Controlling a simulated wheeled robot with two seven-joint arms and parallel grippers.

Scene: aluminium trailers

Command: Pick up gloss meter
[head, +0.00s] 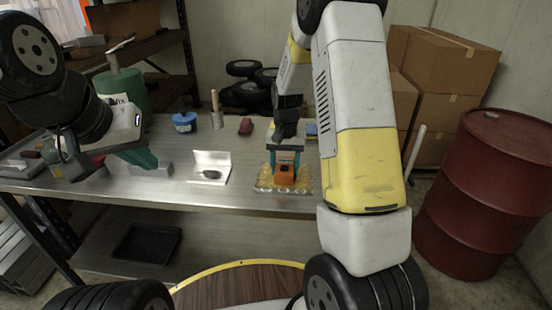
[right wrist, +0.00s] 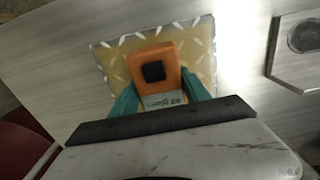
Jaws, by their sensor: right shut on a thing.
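The gloss meter appears to be the orange block (head: 285,174) at the front of the metal bench, over a yellowish patterned plate (head: 262,186). In the right wrist view the orange block (right wrist: 158,72) shows a black square on its face and a pale label below. My right gripper (head: 285,160) points down with its teal fingers on both sides of the block, shut on it. The wrist view shows those fingers (right wrist: 160,95) too. I cannot tell whether the block touches the plate (right wrist: 205,48). My left gripper (head: 135,157) hangs over the bench's left part; its finger gap is unclear.
An angled metal sheet (head: 222,159) with a dark item stands left of the plate. A blue container (head: 185,122), a wooden-handled tool (head: 216,110) and a dark red block (head: 246,126) stand behind. A green canister (head: 135,87) is near my left arm. A red drum (head: 490,190) stands right.

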